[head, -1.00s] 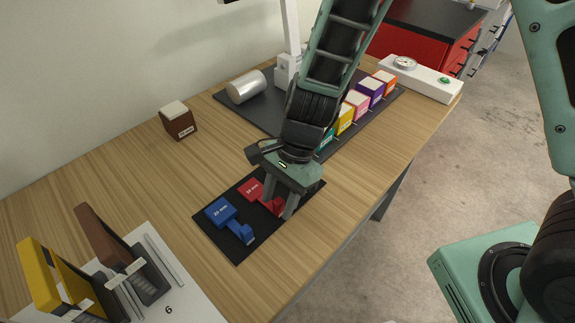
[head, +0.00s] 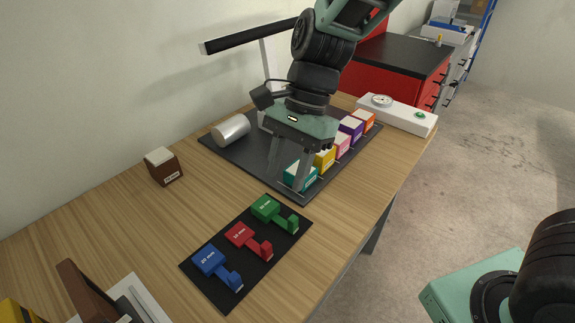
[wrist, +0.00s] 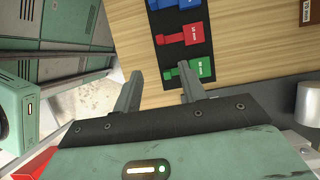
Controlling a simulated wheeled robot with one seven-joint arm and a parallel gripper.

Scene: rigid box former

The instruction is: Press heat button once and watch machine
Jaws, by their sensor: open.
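A white control panel (head: 397,114) with a round dial (head: 382,101) and a small green button (head: 420,115) lies at the far right end of the table. Any label on the button is too small to read. The machine beside it has a dark base plate (head: 235,148), a white upright post and a black bar (head: 250,37). My gripper (head: 287,176) is open and empty, pointing down in front of the colored blocks on the base plate. It is well to the left of the button.
A black mat (head: 215,290) holds blue (head: 209,259), red (head: 240,235) and green (head: 266,208) handled pieces. A metal cylinder (head: 230,131) and several colored blocks (head: 323,159) sit on the base plate. A brown block (head: 163,166) stands at left. Bare wood surrounds the mat.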

